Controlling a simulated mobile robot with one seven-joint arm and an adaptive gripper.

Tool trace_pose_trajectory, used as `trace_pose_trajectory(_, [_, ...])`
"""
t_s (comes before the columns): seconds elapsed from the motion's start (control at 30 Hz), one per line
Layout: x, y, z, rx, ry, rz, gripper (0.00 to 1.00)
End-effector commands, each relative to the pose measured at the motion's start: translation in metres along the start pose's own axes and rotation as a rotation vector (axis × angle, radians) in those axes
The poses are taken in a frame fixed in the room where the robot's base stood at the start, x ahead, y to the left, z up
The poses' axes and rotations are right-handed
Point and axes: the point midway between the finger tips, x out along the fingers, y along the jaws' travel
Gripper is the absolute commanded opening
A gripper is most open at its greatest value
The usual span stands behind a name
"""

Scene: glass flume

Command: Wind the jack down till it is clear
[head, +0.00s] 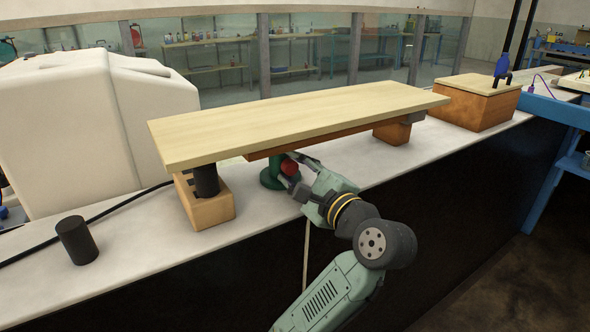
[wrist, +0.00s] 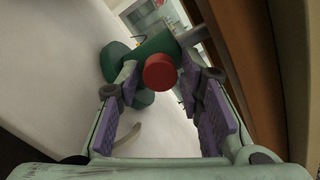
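The green jack (head: 270,178) stands on the pale ledge under a long pale board (head: 300,118) with a brown beam (head: 330,136) along its underside. Its red knob (head: 289,167) faces my arm. In the wrist view the jack's green body (wrist: 150,52) lies behind the red knob (wrist: 160,72). My gripper (wrist: 158,78) is open, with its purple-padded fingers on either side of the knob and gaps visible. In the head view my gripper (head: 297,180) partly covers the jack. Whether the jack's top touches the beam is hidden.
A wooden block with a black cylinder (head: 206,180) stands under the board's left end, and another wooden block (head: 392,132) under its right. A loose black cylinder (head: 76,240) stands at left near a black cable (head: 110,210). A lidded wooden box (head: 478,105) is at right.

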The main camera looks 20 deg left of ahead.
Motion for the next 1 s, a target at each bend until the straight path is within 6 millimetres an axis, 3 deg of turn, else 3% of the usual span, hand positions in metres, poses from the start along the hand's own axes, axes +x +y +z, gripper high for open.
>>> trace_pose_trajectory(0.13, [-0.0001, 0.0002, -0.0001, 0.0, 0.0, 0.0, 0.34])
trace_pose_trajectory(0.63, [-0.0004, 0.0003, -0.0002, 0.001, 0.0, 0.001, 0.01])
trace_pose_trajectory(1.0, [-0.001, 0.0006, -0.0013, -0.045, 0.002, 0.001, 0.0])
